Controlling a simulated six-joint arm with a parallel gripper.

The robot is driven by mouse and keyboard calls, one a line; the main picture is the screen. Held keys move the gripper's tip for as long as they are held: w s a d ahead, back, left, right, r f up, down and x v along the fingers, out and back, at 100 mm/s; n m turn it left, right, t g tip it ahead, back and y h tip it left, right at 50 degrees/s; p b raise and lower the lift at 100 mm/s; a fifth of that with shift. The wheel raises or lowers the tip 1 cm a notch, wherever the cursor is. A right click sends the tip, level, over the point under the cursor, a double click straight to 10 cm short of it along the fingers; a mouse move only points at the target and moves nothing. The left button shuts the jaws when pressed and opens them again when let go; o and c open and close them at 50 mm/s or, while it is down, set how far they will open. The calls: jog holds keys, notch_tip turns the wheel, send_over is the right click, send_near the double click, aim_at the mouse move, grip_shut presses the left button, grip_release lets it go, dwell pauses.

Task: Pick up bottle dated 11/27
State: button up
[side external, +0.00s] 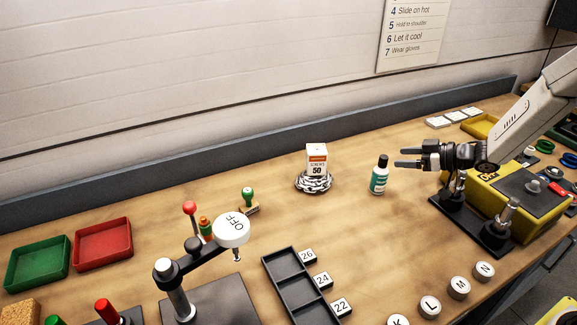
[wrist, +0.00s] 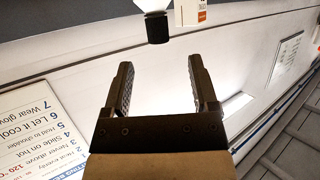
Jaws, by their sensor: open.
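A small bottle (side external: 379,178) with a black cap and a teal and white label stands upright on the workbench, right of the middle in the side view. Its label print is too small to read. My gripper (side external: 398,158) reaches in from the right beside the bottle's upper part, its fingers open and pointing left. In the wrist view my gripper (wrist: 158,85) shows two dark fingers spread apart with nothing between them. A bottle with a black cap (wrist: 157,27) shows beyond the fingertips at the top of that view.
A yellow box (side external: 505,195) with clamps on a dark plate stands below my arm. A black tray (side external: 294,283) lies in front. Bare bench surrounds the bottle.

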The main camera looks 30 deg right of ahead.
aim_at(387, 158)
jog(key=shift+w+a, duration=0.1)
jog(key=shift+f+x, duration=0.2)
jog(key=shift+x, duration=3.55)
grip_shut()
